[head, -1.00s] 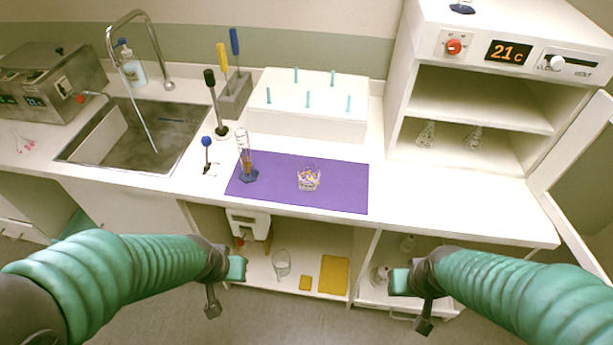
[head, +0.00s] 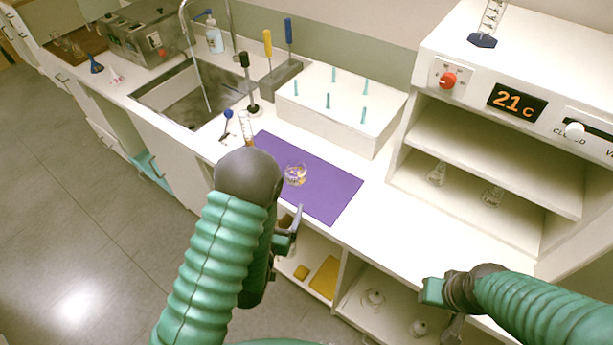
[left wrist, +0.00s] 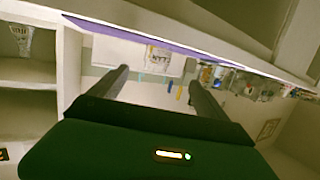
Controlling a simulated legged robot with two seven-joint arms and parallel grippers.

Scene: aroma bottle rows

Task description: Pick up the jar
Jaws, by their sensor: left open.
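A small clear glass jar (head: 296,175) with yellowish and purple bits inside stands upright on the purple mat (head: 335,196) on the white counter. My left gripper (head: 290,232) is in front of the counter edge, below and apart from the jar. In the left wrist view its two dark fingers (left wrist: 158,80) are spread with nothing between them.
A glass cylinder (head: 246,128) stands at the mat's left corner, partly hidden by my left arm. A white box with teal pegs (head: 325,122) is behind the mat. A white cabinet (head: 490,150) with flasks rises at right. The counter right of the mat is clear.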

